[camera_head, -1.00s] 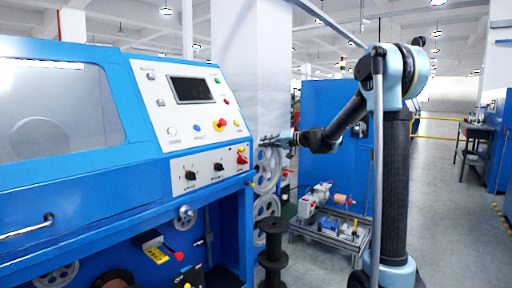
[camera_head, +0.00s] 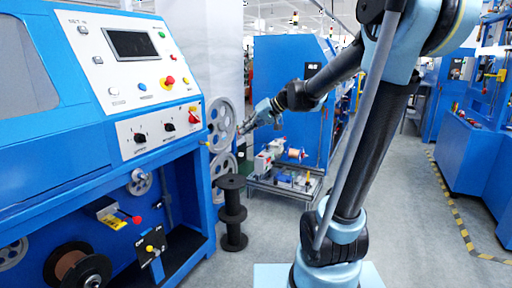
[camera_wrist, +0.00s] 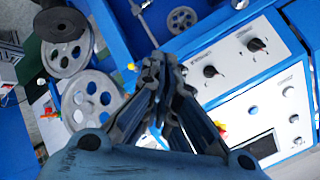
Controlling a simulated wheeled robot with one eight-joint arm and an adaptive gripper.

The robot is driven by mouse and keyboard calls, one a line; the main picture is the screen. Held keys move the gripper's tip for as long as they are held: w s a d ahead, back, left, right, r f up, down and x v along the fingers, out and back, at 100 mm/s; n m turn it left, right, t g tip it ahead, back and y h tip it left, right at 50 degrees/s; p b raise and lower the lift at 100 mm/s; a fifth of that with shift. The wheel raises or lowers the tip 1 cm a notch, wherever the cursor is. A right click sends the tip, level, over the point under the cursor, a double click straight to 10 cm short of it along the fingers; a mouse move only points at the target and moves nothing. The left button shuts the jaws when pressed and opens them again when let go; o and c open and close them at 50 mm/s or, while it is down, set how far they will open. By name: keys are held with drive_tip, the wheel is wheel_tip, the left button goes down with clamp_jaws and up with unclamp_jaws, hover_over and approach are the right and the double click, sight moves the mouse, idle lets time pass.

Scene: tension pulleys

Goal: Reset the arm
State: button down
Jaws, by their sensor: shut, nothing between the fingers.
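My gripper (camera_wrist: 158,75) is shut and empty in the wrist view, with its dark fingers together. In the head view my gripper (camera_head: 248,124) hangs in the air beside the blue machine, at the end of my bent arm. It overlaps the edge of the upper grey pulley wheel (camera_head: 221,124) in the picture; I cannot tell how far apart they are. The wheel also shows in the wrist view (camera_wrist: 75,104), left of the fingers.
The blue machine (camera_head: 60,150) with its white control panel (camera_head: 135,75) stands at the left. A black spool (camera_head: 232,212) stands on the floor beside it. A low cart (camera_head: 285,185) holds small parts. Another blue machine (camera_head: 470,150) is at the right.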

drive_tip(key=s+d+f+m+h, duration=0.2)
drive_tip(key=s+d+f+h, duration=0.3)
drive_tip(key=s+d+f, duration=0.5)
drive_tip(key=s+d+f+m+g+h, duration=0.1)
drive_tip(key=s+d+f+h, duration=0.3)
drive_tip(key=s+d+f, duration=0.6)
drive_tip(key=s+d, duration=0.3)
drive_tip(key=s, duration=0.3)
drive_tip(key=shift+f+m+g+h, duration=0.2)
drive_tip(key=shift+m+g+h, duration=0.1)
drive_tip(key=shift+m+h, duration=0.1)
